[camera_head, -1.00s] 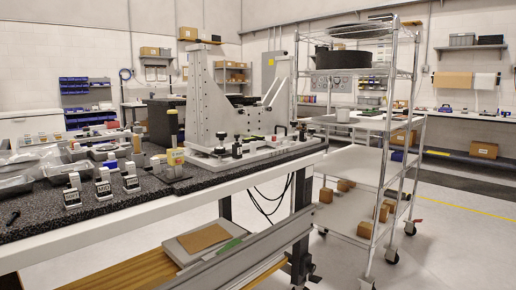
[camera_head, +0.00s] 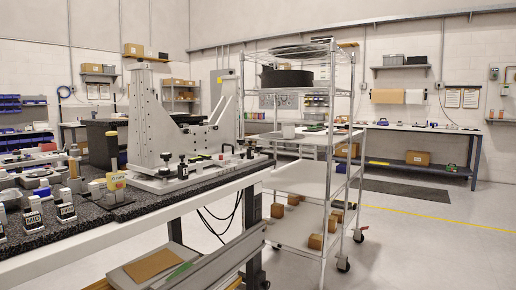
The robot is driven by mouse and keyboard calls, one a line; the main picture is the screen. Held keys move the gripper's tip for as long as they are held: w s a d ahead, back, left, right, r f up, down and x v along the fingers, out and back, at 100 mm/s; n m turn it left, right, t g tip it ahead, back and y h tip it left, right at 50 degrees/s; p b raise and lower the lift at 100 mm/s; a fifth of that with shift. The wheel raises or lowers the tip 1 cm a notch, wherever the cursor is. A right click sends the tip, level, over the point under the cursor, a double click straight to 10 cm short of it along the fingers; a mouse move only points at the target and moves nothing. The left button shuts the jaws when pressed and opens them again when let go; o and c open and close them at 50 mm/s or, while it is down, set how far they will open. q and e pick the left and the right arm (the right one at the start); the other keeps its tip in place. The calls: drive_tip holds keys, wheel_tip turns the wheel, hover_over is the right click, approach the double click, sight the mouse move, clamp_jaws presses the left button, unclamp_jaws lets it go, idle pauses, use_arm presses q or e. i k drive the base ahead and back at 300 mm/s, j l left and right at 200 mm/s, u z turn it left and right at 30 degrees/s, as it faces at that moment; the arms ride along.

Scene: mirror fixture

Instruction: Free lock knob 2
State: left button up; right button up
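The mirror fixture (camera_head: 150,125) stands on the bench at the left, a tall grey plate with holes on a flat light base (camera_head: 150,183). Black lock knobs stand along the base: one (camera_head: 182,168) at the front middle, one (camera_head: 165,166) left of it, and small ones (camera_head: 250,150) toward the right end. I cannot tell which is lock knob 2; no number is readable. Neither of my grippers shows in the head view.
The dark speckled bench top (camera_head: 110,212) holds several small labelled blocks (camera_head: 65,205) and a yellow-topped item (camera_head: 116,185). A wire shelf cart (camera_head: 300,180) with boxes stands right of the bench. Open floor (camera_head: 430,250) lies to the right.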

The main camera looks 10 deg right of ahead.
sight(258, 148)
drive_tip(key=i+l+u, duration=0.15)
drive_tip(key=i+l, duration=0.15)
drive_tip(key=i+l+u, duration=0.1)
drive_tip(key=i+l, duration=0.2)
drive_tip(key=i+l+u, duration=0.15)
drive_tip(key=l, duration=0.3)
drive_tip(key=i+l+u, duration=0.1)
drive_tip(key=i+l, duration=0.25)
drive_tip(key=i+l+u, duration=0.15)
drive_tip(key=l, duration=0.35)
drive_tip(key=i, duration=0.05)
